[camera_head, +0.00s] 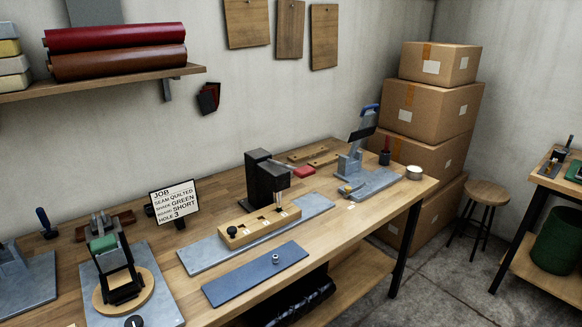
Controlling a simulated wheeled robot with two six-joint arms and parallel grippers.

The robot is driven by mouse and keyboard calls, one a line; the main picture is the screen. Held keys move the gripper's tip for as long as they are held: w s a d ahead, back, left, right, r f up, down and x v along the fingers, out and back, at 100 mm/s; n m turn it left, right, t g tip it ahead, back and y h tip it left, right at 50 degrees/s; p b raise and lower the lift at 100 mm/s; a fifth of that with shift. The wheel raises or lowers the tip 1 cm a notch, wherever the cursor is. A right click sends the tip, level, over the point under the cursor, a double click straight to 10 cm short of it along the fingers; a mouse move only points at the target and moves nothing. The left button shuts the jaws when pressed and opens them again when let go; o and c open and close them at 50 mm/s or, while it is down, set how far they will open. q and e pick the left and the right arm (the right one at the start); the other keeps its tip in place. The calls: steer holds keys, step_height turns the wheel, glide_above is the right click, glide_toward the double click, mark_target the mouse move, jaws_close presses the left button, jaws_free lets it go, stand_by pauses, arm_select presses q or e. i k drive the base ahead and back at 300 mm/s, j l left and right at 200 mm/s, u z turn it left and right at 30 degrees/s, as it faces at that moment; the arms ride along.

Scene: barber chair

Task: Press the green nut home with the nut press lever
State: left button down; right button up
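No green nut is plain to see. A small pale nut-like piece (276,258) sits on the blue-grey plate (240,283) at the bench front. A black press (260,180) with a red-ended lever (304,171) stands mid-bench. In front of it, a short wooden board (245,231) with dark holes and a black knob lies on a grey base plate (195,259). A second grey device (352,160) with a blue handle (369,109) stands farther right. I cannot tell which is the nut press. Neither of my grippers shows.
A job card (175,200) reads quilted, green, short, hole 3. At left, a black frame with a green pad (103,243) stands on a round wooden disc (140,297). Boxes (430,105) are stacked beyond the bench. Bare wood (350,218) lies along the right front.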

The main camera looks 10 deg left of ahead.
mark_target(303, 172)
steer(key=i+l, duration=0.75)
steer(key=i, duration=0.15)
